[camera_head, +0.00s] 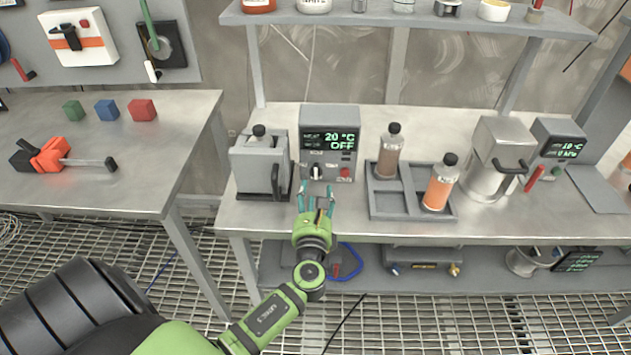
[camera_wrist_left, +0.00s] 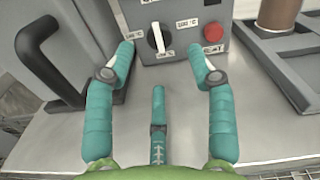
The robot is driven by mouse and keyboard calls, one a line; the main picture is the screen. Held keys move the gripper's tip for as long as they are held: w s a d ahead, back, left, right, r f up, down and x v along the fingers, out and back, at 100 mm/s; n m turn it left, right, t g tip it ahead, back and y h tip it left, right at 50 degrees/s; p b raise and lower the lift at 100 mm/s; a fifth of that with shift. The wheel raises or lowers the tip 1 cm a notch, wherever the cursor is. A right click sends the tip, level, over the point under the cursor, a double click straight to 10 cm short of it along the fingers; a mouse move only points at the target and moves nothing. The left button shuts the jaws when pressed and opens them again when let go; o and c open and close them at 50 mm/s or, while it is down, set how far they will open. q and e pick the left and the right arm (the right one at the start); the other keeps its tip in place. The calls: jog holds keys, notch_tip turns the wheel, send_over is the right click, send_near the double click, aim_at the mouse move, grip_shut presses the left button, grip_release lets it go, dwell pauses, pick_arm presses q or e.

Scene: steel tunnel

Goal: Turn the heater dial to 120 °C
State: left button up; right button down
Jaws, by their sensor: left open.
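The heater control box (camera_head: 330,140) stands on the steel bench, and its display reads 20 °C and OFF. Its dial (camera_head: 317,172) is a dark round knob with a white bar, low on the front face. In the left wrist view the dial (camera_wrist_left: 158,40) has its white bar roughly upright, with small labels around it. A red button (camera_wrist_left: 213,31) sits to the right of the dial. My left gripper (camera_head: 317,192) is open and empty, just in front of the box. In the wrist view its teal fingers (camera_wrist_left: 161,62) spread either side below the dial, apart from it. My right gripper is not in view.
A grey heater block (camera_head: 252,165) with a black handle stands close left of the box. A grey bottle rack (camera_head: 385,207) with two bottles is on the right. A steel pot (camera_head: 487,185) stands further right. A shelf (camera_head: 420,22) runs above.

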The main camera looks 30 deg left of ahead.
pick_arm(q)
jog(key=v, duration=0.5)
jog(key=shift+s+d, duration=0.1)
jog(key=shift+s, duration=0.15)
